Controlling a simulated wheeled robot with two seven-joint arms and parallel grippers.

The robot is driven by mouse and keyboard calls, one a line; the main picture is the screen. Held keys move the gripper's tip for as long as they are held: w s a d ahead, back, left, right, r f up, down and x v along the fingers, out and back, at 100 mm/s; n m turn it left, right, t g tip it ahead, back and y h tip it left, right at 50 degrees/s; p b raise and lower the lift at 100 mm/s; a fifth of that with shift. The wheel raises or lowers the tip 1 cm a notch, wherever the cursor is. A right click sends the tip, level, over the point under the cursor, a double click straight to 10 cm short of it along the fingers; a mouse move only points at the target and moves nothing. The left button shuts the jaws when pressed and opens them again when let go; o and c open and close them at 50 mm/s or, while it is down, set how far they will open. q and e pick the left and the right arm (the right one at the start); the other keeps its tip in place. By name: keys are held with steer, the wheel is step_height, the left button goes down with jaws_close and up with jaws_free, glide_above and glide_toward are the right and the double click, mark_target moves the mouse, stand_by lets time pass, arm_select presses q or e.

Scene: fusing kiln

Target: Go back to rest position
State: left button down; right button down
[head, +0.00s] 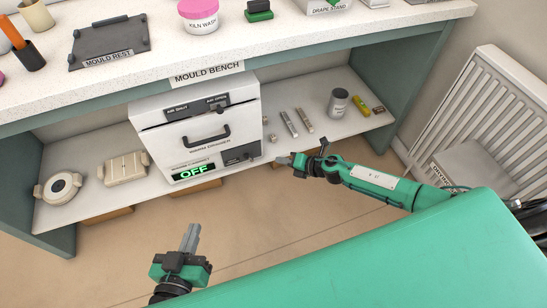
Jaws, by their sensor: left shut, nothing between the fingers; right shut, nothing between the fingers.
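My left gripper (191,238) is at the lower left of the head view, over the floor in front of the bench. Its fingers are shut, point up in the picture and hold nothing. My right gripper (284,160) is near the middle, in front of the lower shelf and to the right of the white warming cabinet (165,145). Its fingers are shut, point left and hold nothing. The cabinet's drawer front is closed and its display (194,172) reads OFF.
The mould bench (200,55) carries a dark mould rest (110,42) and a pink-lidded kiln wash tub (199,17). The lower shelf (88,197) holds cream moulds, metal bars and a can (338,103). A white radiator (490,105) stands right. Open floor (110,260) lies in front.

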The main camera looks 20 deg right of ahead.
steer(key=shift+s+d+r, duration=0.15)
steer(key=shift+s+d, duration=0.1)
stand_by(0.4)
